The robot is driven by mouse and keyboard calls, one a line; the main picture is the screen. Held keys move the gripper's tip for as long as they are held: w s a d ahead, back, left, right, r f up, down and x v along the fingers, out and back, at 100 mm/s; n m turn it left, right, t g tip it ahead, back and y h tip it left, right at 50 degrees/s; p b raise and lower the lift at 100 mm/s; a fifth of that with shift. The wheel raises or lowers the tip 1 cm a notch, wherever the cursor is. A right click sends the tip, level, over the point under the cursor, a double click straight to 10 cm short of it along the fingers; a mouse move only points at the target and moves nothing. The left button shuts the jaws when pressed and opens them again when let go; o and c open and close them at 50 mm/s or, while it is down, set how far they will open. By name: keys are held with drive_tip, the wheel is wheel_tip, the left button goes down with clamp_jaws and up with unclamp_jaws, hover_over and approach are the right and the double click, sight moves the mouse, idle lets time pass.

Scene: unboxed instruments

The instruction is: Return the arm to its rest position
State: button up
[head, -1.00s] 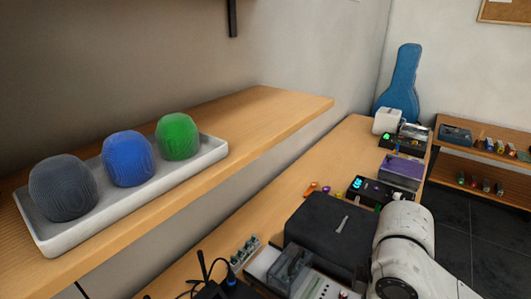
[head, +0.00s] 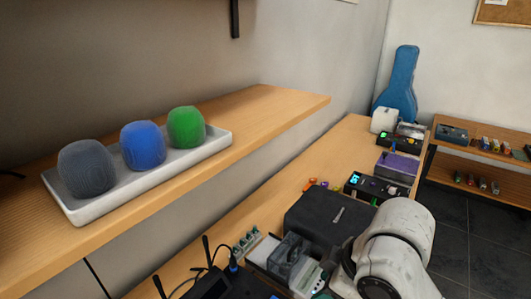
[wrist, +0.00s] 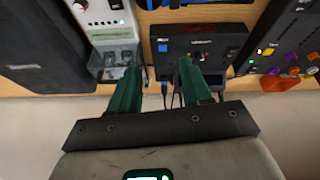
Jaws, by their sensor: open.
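My arm (head: 392,250) shows as a white jointed link at the lower right of the head view, over the front of the workbench. My gripper (wrist: 158,85) is in the wrist view, with two green fingers spread apart and nothing between them. Its fingertips point toward a black device (wrist: 200,48) with knobs and a blue plug at its edge. I cannot tell from this view whether they touch it. The gripper itself is not visible in the head view.
A shelf (head: 285,105) at left bears a white tray (head: 215,145) with grey (head: 86,168), blue (head: 142,145) and green (head: 186,127) foam covers. The workbench (head: 345,140) holds a black case (head: 325,220), a purple-topped box (head: 397,167) and small electronics. A blue guitar case (head: 400,85) stands behind.

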drive_tip(key=s+d+f+m+t+h, duration=0.2)
drive_tip(key=s+d+f+m+h, duration=0.2)
drive_tip(key=s+d+f+m, duration=1)
drive_tip(key=s+d+f+g+b, duration=0.2)
drive_tip(key=s+f+g+b, duration=0.1)
drive_tip(key=s+f, duration=0.7)
drive_tip(key=shift+s+f+n+g+b, duration=0.25)
drive_tip(key=shift+s+n+g+b, duration=0.15)
drive_tip(key=shift+s, duration=0.85)
drive_tip(key=shift+a, duration=0.1)
